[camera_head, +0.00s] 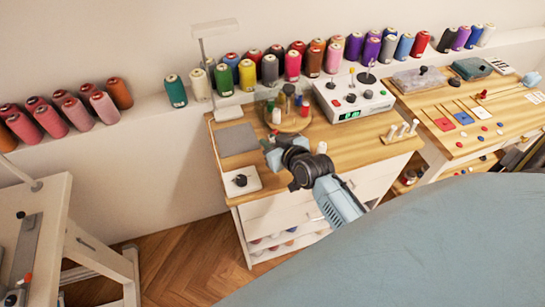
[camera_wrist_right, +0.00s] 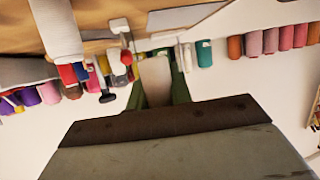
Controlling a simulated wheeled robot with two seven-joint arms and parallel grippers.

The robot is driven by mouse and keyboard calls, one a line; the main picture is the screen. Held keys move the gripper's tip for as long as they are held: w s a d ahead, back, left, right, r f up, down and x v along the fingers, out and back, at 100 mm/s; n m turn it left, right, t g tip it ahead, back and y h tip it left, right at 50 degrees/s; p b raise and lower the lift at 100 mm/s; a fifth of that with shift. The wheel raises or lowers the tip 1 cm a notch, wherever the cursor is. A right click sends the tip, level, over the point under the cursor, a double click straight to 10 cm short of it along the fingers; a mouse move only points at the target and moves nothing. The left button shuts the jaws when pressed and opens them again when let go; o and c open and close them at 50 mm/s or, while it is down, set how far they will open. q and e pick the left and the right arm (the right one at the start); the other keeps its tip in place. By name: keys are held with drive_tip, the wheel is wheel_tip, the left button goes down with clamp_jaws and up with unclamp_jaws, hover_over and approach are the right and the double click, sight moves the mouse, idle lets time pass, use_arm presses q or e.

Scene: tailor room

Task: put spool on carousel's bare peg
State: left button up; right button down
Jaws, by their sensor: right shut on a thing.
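The carousel (camera_head: 291,126) is a round wooden disc on the back left of the wooden bench, carrying several small spools, among them a white one (camera_head: 276,116) and dark ones. I cannot make out its bare peg. My right gripper (camera_head: 268,147) is at the front left of the carousel, over the bench. In the right wrist view a pale, whitish spool (camera_wrist_right: 155,80) sits between the green fingers, and the gripper is shut on it. The lower end of this spool is hidden by the gripper body. My left gripper is not in view.
A control box (camera_head: 352,97) stands right of the carousel. A grey mat (camera_head: 236,140) and a white box with a black knob (camera_head: 241,181) lie to the left. A lamp (camera_head: 215,60) rises at the back left. A wooden rack with white pegs (camera_head: 401,132) is at the right.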

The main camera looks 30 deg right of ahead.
wheel_tip(320, 180, down, 5)
drive_tip(key=shift+r+b, duration=0.1)
drive_tip(key=shift+b, duration=0.4)
drive_tip(key=shift+f, duration=0.7)
drive_tip(key=shift+f, duration=0.1)
drive_tip(key=shift+f, duration=0.15)
drive_tip(key=c, duration=1.3)
unclamp_jaws()
drive_tip(key=shift+o, duration=0.2)
drive_tip(key=p+v, duration=0.1)
drive_tip(key=v, duration=1.2)
drive_tip(key=shift+r+p, duration=0.3)
